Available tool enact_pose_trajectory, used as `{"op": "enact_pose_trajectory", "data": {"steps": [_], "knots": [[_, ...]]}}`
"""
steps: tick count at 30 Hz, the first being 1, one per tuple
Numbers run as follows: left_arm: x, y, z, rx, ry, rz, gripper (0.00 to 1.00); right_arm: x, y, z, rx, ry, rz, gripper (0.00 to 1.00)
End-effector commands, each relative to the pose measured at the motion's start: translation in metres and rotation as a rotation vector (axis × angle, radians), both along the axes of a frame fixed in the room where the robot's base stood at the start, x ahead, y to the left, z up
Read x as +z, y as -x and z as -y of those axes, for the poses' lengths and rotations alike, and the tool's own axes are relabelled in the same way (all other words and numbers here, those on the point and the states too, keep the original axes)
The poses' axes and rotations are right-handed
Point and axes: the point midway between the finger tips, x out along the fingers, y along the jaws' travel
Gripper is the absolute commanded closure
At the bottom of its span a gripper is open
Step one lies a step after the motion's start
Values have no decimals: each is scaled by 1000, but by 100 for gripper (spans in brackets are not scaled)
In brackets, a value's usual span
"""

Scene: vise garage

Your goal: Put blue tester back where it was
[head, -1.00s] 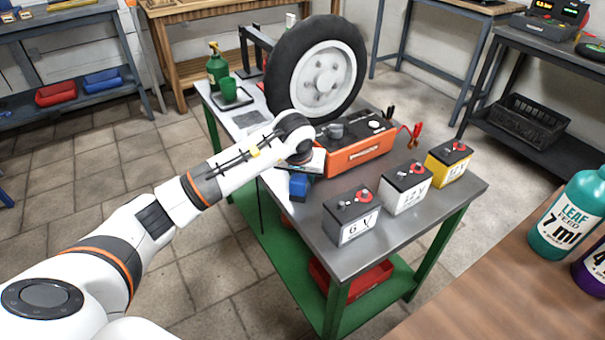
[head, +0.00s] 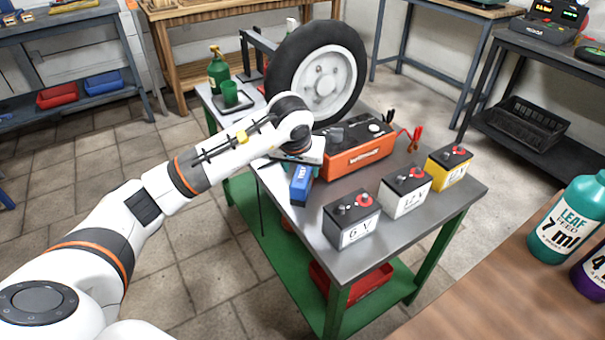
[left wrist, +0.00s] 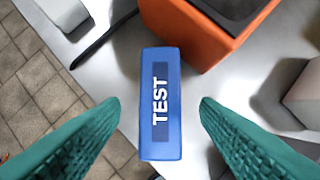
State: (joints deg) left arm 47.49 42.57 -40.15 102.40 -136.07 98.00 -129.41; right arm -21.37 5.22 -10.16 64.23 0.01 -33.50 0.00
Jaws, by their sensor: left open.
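The blue tester (head: 301,185), a small box marked TEST, is on the grey bench top near its left edge, in front of the orange charger. In the left wrist view the tester (left wrist: 160,105) lies between the two green fingers. My left gripper (left wrist: 160,125) is open, with a gap on each side of the tester and no visible contact. In the head view my left gripper (head: 298,158) is over the tester's far end, its fingers mostly hidden. My right gripper is not in view.
The orange charger (head: 358,160) stands just beyond the tester. A 6 V battery (head: 351,218), a white-fronted battery (head: 405,191) and a yellow battery (head: 450,168) stand to the right. A wheel (head: 318,75) stands behind. Bare bench top (head: 318,222) lies before the tester.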

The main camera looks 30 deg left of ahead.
Motion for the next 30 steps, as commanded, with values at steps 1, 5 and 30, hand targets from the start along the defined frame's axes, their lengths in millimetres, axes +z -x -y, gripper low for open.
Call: {"op": "enact_pose_trajectory", "data": {"steps": [1,5,30], "knots": [[13,3,1,-1,-1,4,44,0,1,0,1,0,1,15],[34,13,3,-1,-1,3,44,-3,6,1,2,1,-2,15],[60,22,6,1,1,-1,44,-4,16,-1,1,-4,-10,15]]}}
